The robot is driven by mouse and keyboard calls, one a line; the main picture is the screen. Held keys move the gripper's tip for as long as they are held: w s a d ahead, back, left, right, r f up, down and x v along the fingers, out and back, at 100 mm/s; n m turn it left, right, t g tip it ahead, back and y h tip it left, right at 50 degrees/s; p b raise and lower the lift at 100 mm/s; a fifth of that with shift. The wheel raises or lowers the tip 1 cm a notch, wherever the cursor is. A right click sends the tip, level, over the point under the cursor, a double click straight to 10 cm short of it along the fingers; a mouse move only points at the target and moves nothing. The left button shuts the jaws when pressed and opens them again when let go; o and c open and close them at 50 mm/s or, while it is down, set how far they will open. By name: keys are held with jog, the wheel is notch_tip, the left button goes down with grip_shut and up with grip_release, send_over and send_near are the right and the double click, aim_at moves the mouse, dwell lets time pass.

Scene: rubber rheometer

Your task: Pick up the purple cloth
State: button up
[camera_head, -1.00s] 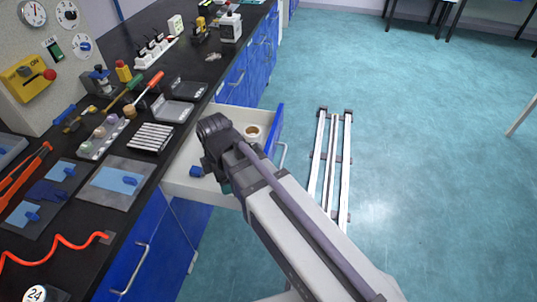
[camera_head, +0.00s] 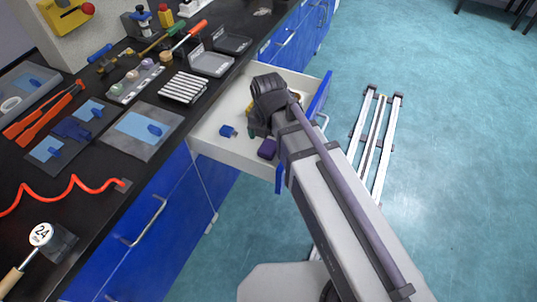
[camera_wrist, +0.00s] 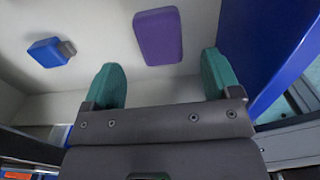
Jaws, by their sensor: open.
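The purple cloth (camera_wrist: 158,36) is a folded, rounded block lying in the white open drawer. In the wrist view it sits at the top middle, just beyond and between the two green fingertips. In the head view the purple cloth (camera_head: 267,149) shows beside my gripper, near the drawer's front. My gripper (camera_wrist: 164,80) is open and empty, with its fingers apart and the cloth not between them. In the head view my arm's wrist covers part of the drawer, and my gripper (camera_head: 256,130) is mostly hidden.
A blue object (camera_wrist: 48,52) with a grey end lies left of the cloth in the drawer (camera_head: 213,146). The drawer's blue front (camera_wrist: 285,45) stands close on the right. The black counter (camera_head: 100,190) holds tools, trays and cloths to the left.

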aim_at(268, 146)
notch_tip(268, 146, down, 5)
jog(key=b, duration=0.5)
jog(key=shift+f, duration=0.2)
jog(key=shift+r, duration=0.25)
jog(key=shift+c, duration=0.2)
jog(key=c, duration=1)
jog(key=shift+o, duration=0.2)
notch_tip(268, 146, up, 10)
jog(key=p, duration=1)
